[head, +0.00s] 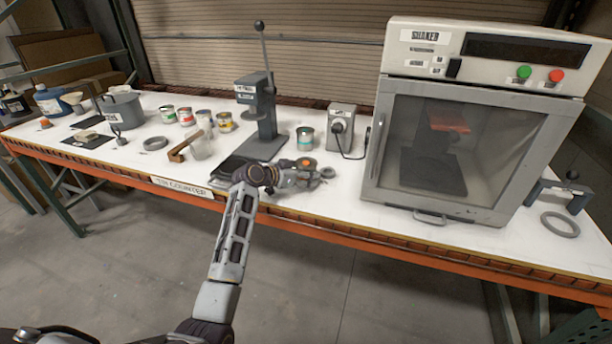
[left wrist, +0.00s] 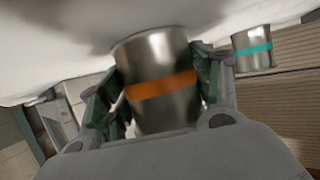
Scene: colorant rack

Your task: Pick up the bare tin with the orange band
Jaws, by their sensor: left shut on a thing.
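The bare tin with the orange band (left wrist: 162,88) fills the middle of the left wrist view, between the two fingers. My left gripper (left wrist: 160,100) is shut on its sides. In the head view my left gripper (head: 300,178) is over the counter's front part, right of the press, and mostly hides the tin; an orange patch shows there. I cannot tell whether the tin touches the counter. A bare tin with a teal band (head: 305,138) stands just behind; it also shows in the left wrist view (left wrist: 252,48). My right gripper is not in view.
A grey lever press (head: 262,110) stands left of the gripper. A grey box with a cord (head: 341,122) and the large shaker cabinet (head: 470,125) stand to the right. Several small tins (head: 185,116) stand at the left. The white counter (head: 345,185) is clear before the shaker.

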